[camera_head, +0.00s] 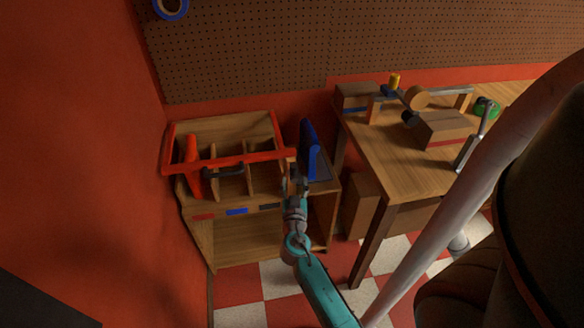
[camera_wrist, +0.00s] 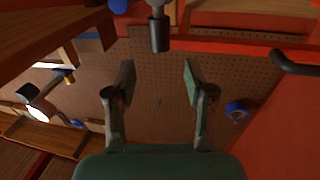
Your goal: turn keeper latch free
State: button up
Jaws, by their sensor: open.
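A red bar (camera_head: 235,161) runs across the front of an open wooden rack, with a black handle (camera_head: 223,171) on it. The bar (camera_wrist: 235,49) and the handle (camera_wrist: 296,63) also show in the wrist view. A grey peg with a dark cylindrical tip (camera_wrist: 159,33) stands near the bar's end there; it may be the keeper latch, but I cannot be sure. My gripper (camera_head: 295,183) is at the right end of the bar. In the wrist view my gripper (camera_wrist: 160,76) is open and empty, with the dark tip beyond the gap between its fingers, apart from them.
A blue upright piece (camera_head: 308,150) stands just right of the bar's end. A wooden table (camera_head: 400,155) with blocks and tools stands to the right. A pegboard (camera_head: 260,45) covers the back wall.

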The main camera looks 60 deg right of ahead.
aim_at(294, 169)
jog(key=x, duration=0.8)
jog(key=shift+d+f, duration=0.1)
jog(key=shift+d, duration=0.05)
jog(key=shift+c, duration=0.3)
grip_shut()
